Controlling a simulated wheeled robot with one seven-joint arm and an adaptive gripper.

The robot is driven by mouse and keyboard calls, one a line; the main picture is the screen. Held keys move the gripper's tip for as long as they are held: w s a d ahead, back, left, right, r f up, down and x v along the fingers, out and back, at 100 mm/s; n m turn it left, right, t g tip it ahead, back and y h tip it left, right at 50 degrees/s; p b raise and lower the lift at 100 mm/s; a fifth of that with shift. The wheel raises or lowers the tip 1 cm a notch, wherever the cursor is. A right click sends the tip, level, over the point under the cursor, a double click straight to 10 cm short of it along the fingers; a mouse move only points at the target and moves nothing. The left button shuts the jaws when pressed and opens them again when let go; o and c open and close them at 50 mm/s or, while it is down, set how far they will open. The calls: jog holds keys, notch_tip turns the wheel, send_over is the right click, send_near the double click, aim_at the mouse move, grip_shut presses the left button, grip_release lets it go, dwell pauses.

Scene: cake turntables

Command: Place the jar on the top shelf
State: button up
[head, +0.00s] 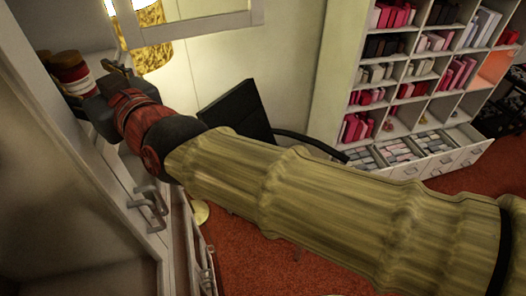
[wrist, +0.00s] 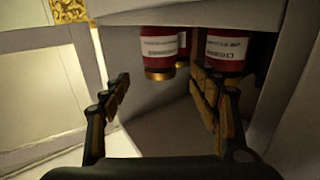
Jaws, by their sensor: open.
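The right finger partly covers the right jar. I cannot tell which jar the task means. In the head view a red jar (head: 72,74) with a pale band stands in the white cabinet at upper left, beside my gripper (head: 112,80). My gripper (wrist: 162,80) is open in the wrist view, its fingers apart with nothing visibly held between them. The top shelf cannot be made out for certain.
White cabinet walls (head: 50,125) and doors with dark handles (head: 150,203) stand close to my arm. A black chair (head: 238,112) stands beyond my arm. A cubby shelf (head: 400,88) with boxes fills the right.

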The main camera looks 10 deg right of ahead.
jog(key=d+f+m+g+h, duration=0.1)
jog(key=d+f+h, duration=0.1)
jog(key=d+f, duration=0.45)
jog(key=s+d+f+m+g+h, duration=0.1)
jog(key=d+f+h, duration=0.2)
jog(key=d, duration=0.6)
jog(key=d+f+m+g+h, duration=0.15)
jog(key=d+f, duration=0.25)
jog(key=d, duration=0.4)
jog(key=s+d+f+m+g+h, duration=0.2)
jog(key=s+d+f, duration=0.4)
jog(key=d, duration=0.3)
jog(key=s+d+f+m+g+h, duration=0.2)
jog(key=s+d+f+m+h, duration=0.1)
jog(key=s+d+f, duration=0.4)
jog(key=shift+s+d, duration=1.1)
jog(key=shift+s, duration=0.1)
jog(key=shift+f+h, duration=0.15)
jog(key=shift+h, duration=0.1)
notch_tip(320, 180, down, 19)
jog(key=b, duration=1.9)
